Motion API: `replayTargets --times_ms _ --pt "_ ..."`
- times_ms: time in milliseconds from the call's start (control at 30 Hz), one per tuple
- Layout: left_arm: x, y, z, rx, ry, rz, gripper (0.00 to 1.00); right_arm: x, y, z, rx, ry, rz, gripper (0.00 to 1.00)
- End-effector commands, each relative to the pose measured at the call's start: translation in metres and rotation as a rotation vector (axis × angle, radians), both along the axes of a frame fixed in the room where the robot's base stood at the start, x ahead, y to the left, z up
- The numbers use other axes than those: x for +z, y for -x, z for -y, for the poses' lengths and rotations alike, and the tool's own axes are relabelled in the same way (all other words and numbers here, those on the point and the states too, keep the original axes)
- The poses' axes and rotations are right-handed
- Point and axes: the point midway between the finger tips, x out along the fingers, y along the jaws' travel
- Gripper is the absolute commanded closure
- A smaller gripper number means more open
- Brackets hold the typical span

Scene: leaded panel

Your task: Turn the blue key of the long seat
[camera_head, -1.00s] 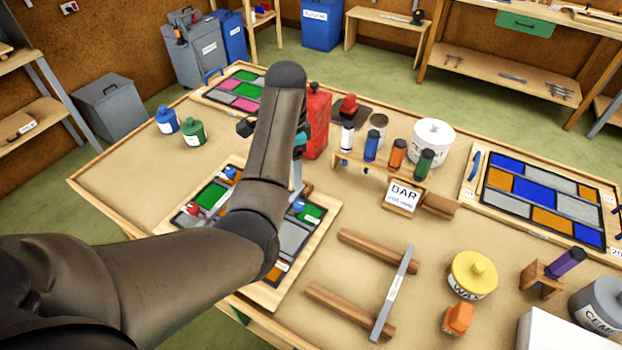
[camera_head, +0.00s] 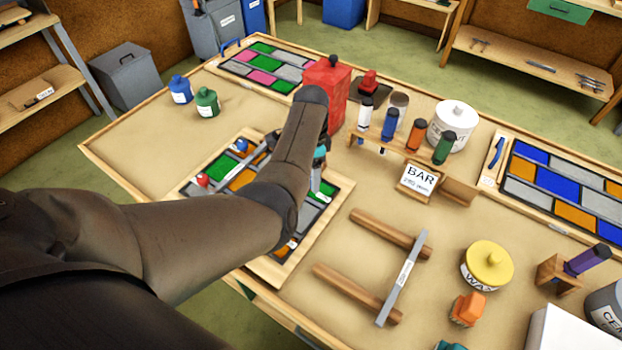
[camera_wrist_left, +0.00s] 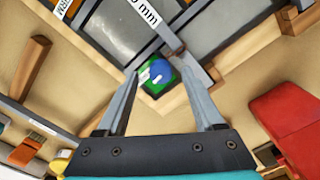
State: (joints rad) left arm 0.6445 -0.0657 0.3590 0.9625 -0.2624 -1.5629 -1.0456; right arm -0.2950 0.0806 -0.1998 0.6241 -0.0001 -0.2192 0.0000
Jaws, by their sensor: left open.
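A round blue key (camera_wrist_left: 161,72) with a white mark sits on a small green patch at a corner of the leaded panel in the left wrist view. My left gripper (camera_wrist_left: 159,68) is open, its fingers on either side of the key; I cannot tell whether they touch it. In the head view my arm hides this key, and my left gripper (camera_head: 316,180) shows only partly over the panel's right side. Another blue key (camera_head: 241,145) and a red key (camera_head: 202,180) stand on the panel's left part (camera_head: 215,170). My right gripper is not in view.
A red container (camera_head: 335,85) stands behind my gripper and shows close by in the wrist view (camera_wrist_left: 290,115). A rack of coloured tubes (camera_head: 392,150), a BAR sign (camera_head: 418,180) and two wooden strips under a metal bar (camera_head: 400,280) lie to the right.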

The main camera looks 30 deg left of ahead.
Motion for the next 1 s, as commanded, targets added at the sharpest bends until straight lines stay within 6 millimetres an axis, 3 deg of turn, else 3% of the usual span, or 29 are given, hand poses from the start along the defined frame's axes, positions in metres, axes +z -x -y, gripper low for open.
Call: replayTargets --times_ms 167,467,1000 --pt "-0.0139 -0.0003 -0.0007 0.001 -0.001 0.001 0.31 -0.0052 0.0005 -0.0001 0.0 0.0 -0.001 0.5" --pt "-0.0152 -0.0004 -0.0008 0.002 -0.001 0.001 0.31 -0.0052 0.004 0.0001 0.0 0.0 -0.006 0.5" --pt "-0.015 -0.0003 -0.0006 0.001 -0.001 0.001 0.9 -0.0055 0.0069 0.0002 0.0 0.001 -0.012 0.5"
